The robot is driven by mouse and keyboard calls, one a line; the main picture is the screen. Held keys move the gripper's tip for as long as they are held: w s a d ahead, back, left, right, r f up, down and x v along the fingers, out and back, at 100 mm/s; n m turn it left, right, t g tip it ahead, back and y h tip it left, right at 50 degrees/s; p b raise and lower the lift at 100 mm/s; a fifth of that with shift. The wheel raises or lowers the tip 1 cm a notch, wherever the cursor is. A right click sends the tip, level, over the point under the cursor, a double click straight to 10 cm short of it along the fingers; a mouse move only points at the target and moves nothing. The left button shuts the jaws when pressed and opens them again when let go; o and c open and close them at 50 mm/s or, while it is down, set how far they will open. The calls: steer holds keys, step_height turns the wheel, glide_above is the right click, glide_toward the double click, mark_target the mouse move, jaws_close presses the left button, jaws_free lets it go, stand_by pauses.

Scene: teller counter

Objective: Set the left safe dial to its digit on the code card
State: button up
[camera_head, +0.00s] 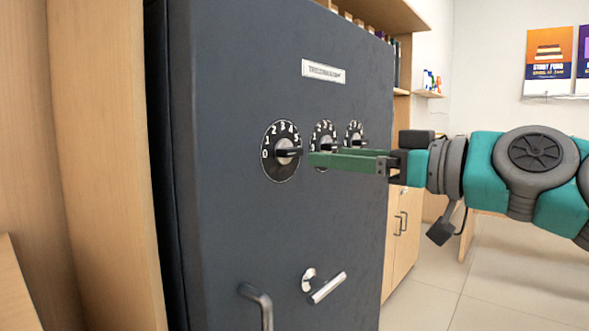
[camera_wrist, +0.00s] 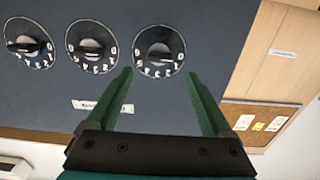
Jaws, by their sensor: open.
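The left safe dial (camera_head: 282,151) is a black disc with white digits on the dark safe door, with a black knob at its centre. It also shows upside down in the wrist view, as the rightmost dial (camera_wrist: 158,50). The exact digit its knob points to is not clear. My gripper (camera_head: 312,158) is open and empty, its green fingers reaching toward the left dial from the right. In the wrist view the fingertips (camera_wrist: 160,73) stand apart on both sides of the dial's lower part, with no contact clearly visible. I cannot identify the code card.
Two more dials, the middle one (camera_head: 323,145) and the right one (camera_head: 354,135), sit beside it. A white nameplate (camera_head: 323,71) is above them. A silver lever (camera_head: 327,287) and a grey handle (camera_head: 258,305) stick out below.

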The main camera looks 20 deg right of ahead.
mark_target(296, 153)
steer(key=x, duration=0.7)
steer(key=shift+w+a+p, duration=0.2)
steer(key=shift+w+p, duration=0.05)
steer(key=shift+p, duration=0.1)
jaws_close()
stand_by(0.4)
